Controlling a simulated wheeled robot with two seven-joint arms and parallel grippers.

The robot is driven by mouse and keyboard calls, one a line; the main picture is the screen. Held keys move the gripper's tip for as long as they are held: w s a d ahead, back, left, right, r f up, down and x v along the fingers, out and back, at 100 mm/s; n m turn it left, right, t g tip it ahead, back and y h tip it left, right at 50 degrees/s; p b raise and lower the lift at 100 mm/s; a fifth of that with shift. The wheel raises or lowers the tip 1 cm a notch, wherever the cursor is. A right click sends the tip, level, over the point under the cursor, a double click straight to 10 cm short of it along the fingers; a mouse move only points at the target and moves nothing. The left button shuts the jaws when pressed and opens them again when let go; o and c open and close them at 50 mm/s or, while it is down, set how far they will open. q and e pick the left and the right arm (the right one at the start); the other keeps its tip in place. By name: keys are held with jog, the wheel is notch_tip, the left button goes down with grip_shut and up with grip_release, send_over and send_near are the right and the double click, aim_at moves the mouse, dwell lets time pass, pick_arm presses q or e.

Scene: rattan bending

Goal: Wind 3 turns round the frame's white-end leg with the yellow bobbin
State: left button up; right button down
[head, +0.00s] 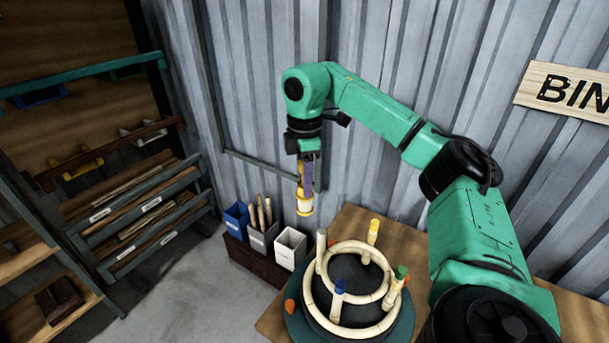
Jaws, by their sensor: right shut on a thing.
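My right gripper (306,172) points down and is shut on the yellow bobbin (305,204), which has yellow ends and a pale middle. It holds the bobbin in the air, above and left of the frame in the picture. The rattan frame (334,252) has two pale rings and upright legs, and sits on a dark round base (296,318). Its white-end leg (320,256) stands at the left back. Other legs have yellow (374,226), blue (339,287) and green (401,272) ends. I see no winding clearly on the white-end leg. My left gripper is out of view.
The base stands on a wooden table (574,290). Blue, grey and white bins (290,250) stand left of it, some holding sticks. A rack of rods (140,215) is at the left. A corrugated wall (250,80) is behind, with a sign (565,92).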

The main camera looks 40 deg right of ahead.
aim_at(304, 214)
notch_tip(304, 214, down, 11)
jog(key=b, duration=0.6)
jog(key=shift+w, duration=0.15)
jog(key=shift+r, duration=0.15)
